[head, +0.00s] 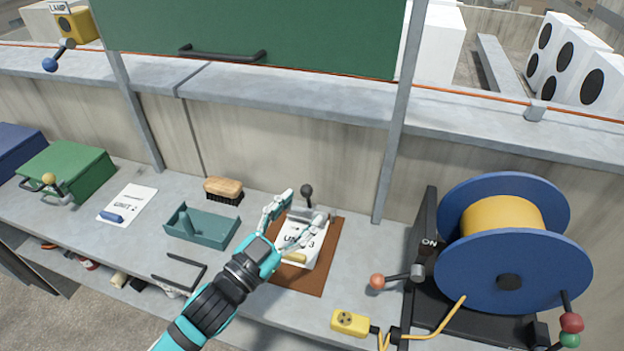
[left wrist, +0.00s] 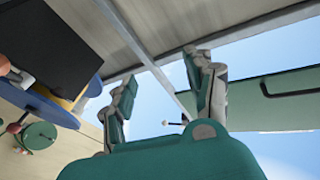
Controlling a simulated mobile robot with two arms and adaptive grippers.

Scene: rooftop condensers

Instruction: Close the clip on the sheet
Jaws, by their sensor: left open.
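A brown clipboard (head: 329,262) lies on the grey bench in the head view, with a white sheet marked "UNIT 3" (head: 318,254) on it. At its far edge is the clip, whose lever with a dark knob (head: 307,190) stands up. My left gripper (head: 305,206) is over the sheet near the clip, its fingers apart on either side of the lever's foot. They hide part of the clip and sheet, so I cannot tell whether they touch. In the left wrist view the gripper (left wrist: 163,92) is open with nothing between its fingers. My right gripper is not in view.
A cable reel (head: 512,270) with an orange-knobbed lever (head: 377,282) stands right. Left are a teal tray (head: 218,232), a brush (head: 223,188), another sheet (head: 134,200) and a green box (head: 75,170). A grey post (head: 395,150) rises behind the clipboard.

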